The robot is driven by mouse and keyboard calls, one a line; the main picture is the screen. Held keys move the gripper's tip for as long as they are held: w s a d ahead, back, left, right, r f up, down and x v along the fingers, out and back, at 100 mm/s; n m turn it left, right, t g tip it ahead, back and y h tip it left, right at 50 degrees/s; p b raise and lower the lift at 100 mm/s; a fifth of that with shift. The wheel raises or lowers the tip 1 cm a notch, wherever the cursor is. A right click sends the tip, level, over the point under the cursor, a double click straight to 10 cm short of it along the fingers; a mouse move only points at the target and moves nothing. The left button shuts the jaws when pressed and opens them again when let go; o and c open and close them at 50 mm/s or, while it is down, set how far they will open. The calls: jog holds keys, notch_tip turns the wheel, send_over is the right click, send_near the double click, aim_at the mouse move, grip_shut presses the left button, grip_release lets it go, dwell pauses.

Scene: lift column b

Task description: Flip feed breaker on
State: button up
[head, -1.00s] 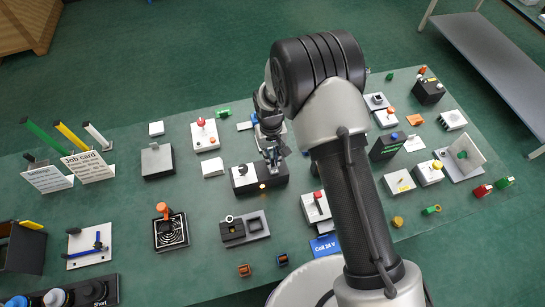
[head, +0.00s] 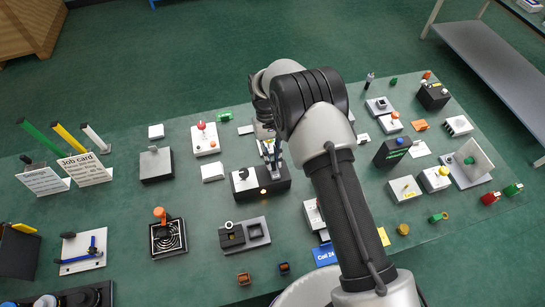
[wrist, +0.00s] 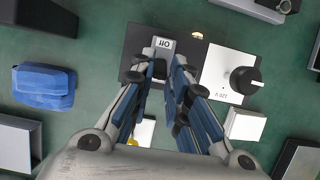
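A black box (head: 278,184) with a white panel (head: 243,182) and a dark knob lies below my gripper in the head view. In the wrist view, the black box (wrist: 138,45) carries a grey piece (wrist: 164,47) with upside-down lettering that looks like OFF. The white panel (wrist: 222,72) with its black knob (wrist: 244,80) is on the right. My gripper (wrist: 168,72) points down over the box, its two fingers apart on either side of the grey piece. Nothing shows held between them. Whether the fingers touch the piece cannot be told. In the head view my gripper (head: 271,160) is partly hidden by my arm.
Several other devices crowd the table, including a red-knobbed white box (head: 205,140), a black switch box (head: 156,164) and a fan-like unit (head: 168,237). In the wrist view, a blue block (wrist: 44,86) lies left and a white block (wrist: 245,124) lies below the panel.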

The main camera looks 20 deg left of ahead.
jog(key=o, duration=0.3)
jog(key=shift+o, duration=0.2)
jog(key=v, duration=1.2)
